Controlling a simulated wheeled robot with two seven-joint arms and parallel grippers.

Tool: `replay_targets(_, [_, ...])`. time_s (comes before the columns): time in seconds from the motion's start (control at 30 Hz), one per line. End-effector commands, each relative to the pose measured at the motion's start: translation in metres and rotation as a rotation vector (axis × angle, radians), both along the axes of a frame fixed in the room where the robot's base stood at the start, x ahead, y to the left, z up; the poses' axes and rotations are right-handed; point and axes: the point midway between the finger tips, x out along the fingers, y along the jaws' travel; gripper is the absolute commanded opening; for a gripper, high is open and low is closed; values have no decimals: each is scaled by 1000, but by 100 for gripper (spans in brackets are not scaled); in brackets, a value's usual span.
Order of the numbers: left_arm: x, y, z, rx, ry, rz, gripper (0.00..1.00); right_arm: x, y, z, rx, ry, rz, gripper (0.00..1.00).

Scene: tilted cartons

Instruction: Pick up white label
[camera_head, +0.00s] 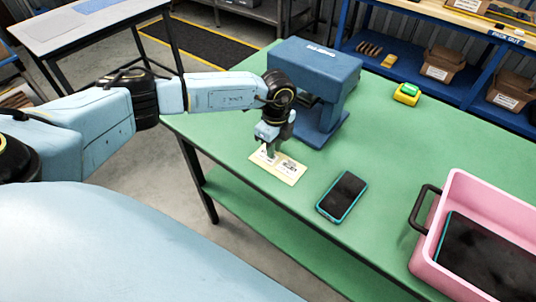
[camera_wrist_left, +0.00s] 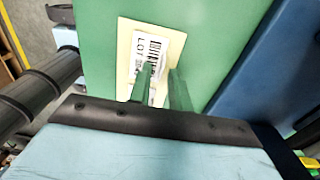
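A cream backing sheet (camera_head: 293,178) lies flat on the green table near its left edge, with small white printed labels on it. In the left wrist view one white label (camera_wrist_left: 150,46) shows a barcode and "LOT" text on the cream sheet (camera_wrist_left: 172,34). My left gripper (camera_head: 270,152) points down over the sheet. In the left wrist view its two fingers (camera_wrist_left: 161,72) stand apart with a narrow gap, over the labels, and hide part of them. I cannot tell whether the fingertips touch the sheet. My right gripper is not in view.
A blue machine (camera_head: 318,68) stands close behind my left gripper. A dark phone with a teal edge (camera_head: 342,196) lies to the right of the sheet. A pink tray (camera_head: 455,190) holds a dark tablet (camera_head: 490,258). A yellow-green object (camera_head: 407,94) sits at the back.

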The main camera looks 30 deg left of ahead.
Motion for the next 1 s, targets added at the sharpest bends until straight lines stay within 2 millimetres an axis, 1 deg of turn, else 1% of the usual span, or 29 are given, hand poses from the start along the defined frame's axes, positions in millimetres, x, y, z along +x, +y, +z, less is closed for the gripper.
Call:
replay_targets(0.03, [0,0,0,0,0,0,13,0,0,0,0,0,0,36])
replay_targets(0.13, [0,0,0,0,0,0,0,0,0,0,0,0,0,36])
replay_targets(0.53, [0,0,1,0,-1,0,0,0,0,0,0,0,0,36])
replay_targets(0.63, [1,0,5,-1,-2,0,0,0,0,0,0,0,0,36])
replay_targets(0.77, [1,0,24,-1,-4,-1,0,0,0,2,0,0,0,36])
replay_targets(1.0, [1,0,73,0,-4,0,0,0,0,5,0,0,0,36])
